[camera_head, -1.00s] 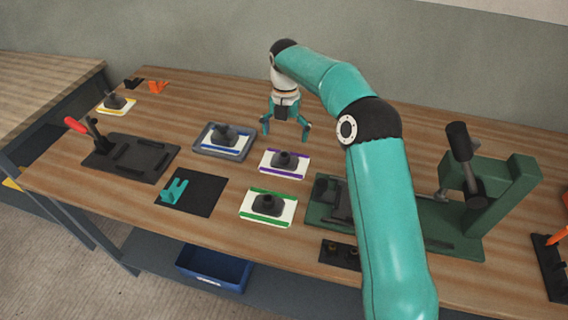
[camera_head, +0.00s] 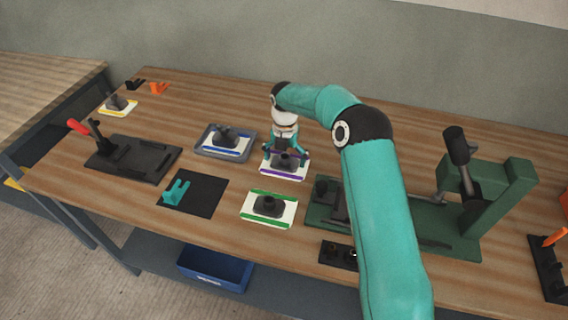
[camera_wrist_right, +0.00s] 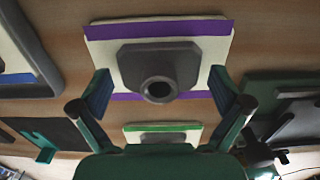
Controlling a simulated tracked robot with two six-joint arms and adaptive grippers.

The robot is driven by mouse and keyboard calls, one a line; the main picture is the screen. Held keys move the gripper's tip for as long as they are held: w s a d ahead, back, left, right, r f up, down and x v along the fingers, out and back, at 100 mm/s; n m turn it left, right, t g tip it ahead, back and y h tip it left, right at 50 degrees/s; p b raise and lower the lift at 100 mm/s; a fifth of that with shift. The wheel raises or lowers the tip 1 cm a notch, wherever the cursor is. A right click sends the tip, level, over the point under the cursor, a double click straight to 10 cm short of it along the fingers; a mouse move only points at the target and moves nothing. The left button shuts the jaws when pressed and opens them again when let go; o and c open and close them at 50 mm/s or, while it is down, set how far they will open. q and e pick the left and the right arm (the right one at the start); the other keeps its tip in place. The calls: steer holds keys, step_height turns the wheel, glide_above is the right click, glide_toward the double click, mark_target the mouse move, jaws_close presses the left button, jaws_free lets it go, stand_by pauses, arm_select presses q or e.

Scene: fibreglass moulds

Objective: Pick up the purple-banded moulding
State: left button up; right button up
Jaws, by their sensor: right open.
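The purple-banded moulding (camera_head: 285,172) is a white plate with purple bands and a dark grey raised block, lying on the wooden table. In the right wrist view the moulding (camera_wrist_right: 212,44) shows its block and round boss between my fingers. My right gripper (camera_head: 284,156) is directly over it, open, with one finger on each side of the block. The right gripper (camera_wrist_right: 163,98) also shows in the wrist view, its pads apart from the block. I cannot tell how far the fingertips are above the plate. My left gripper is not in view.
The green-banded moulding (camera_head: 268,220) lies just in front, and the blue-banded one sits in a grey tray (camera_head: 206,150) to the left. A green press (camera_head: 508,200) stands to the right. A black clamp plate (camera_head: 130,160) with a red handle is at the left.

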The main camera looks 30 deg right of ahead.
steer(key=c, duration=1.2)
steer(key=shift+r, duration=0.15)
